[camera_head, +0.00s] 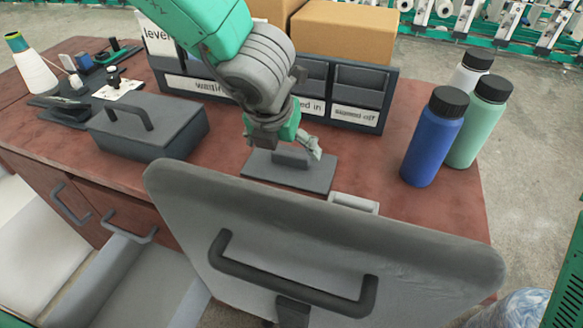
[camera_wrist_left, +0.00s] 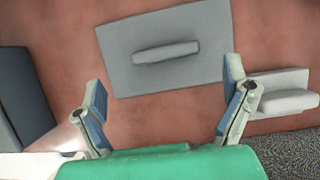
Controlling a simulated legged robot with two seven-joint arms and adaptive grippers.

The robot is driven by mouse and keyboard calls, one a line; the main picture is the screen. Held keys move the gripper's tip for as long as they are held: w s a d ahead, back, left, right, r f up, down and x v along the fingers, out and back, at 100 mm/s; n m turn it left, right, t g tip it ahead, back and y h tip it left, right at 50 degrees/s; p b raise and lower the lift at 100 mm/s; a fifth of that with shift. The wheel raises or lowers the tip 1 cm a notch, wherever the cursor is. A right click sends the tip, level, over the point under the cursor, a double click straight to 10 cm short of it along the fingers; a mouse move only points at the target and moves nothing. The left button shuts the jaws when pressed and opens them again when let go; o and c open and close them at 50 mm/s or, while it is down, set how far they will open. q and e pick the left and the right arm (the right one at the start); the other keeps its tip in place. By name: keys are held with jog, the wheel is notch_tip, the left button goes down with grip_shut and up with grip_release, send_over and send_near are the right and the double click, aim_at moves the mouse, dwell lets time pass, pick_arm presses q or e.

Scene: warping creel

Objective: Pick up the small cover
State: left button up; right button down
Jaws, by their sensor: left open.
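The small cover (camera_head: 315,178) is a flat dark-grey plate with a raised bar handle, lying on the reddish-brown table. In the left wrist view the small cover (camera_wrist_left: 125,68) lies flat just beyond my fingertips, its handle (camera_wrist_left: 165,52) running nearly left to right. My left gripper (camera_head: 303,147) comes down from above, over the cover, and hides part of it in the head view. In the left wrist view my left gripper (camera_wrist_left: 164,88) has its fingers wide apart with nothing between them. My right gripper is in neither view.
A grey box with a handle (camera_head: 150,125) stands left of the cover. A labelled dark organizer (camera_head: 355,100) is behind it. Bottles, including a blue one (camera_head: 432,140), stand at right. A grey chair back (camera_head: 320,240) rises in front. A small pale block (camera_head: 353,203) sits near the cover.

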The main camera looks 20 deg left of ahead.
aim_at(290, 155)
pick_arm(q)
jog(key=x, duration=0.2)
jog(key=b+x, duration=0.2)
jog(key=x, duration=0.1)
jog(key=shift+w+d+f, duration=0.25)
jog(key=shift+w+d, duration=0.05)
jog(key=shift+d, duration=0.05)
jog(key=shift+r, duration=0.15)
jog(key=c, duration=1.2)
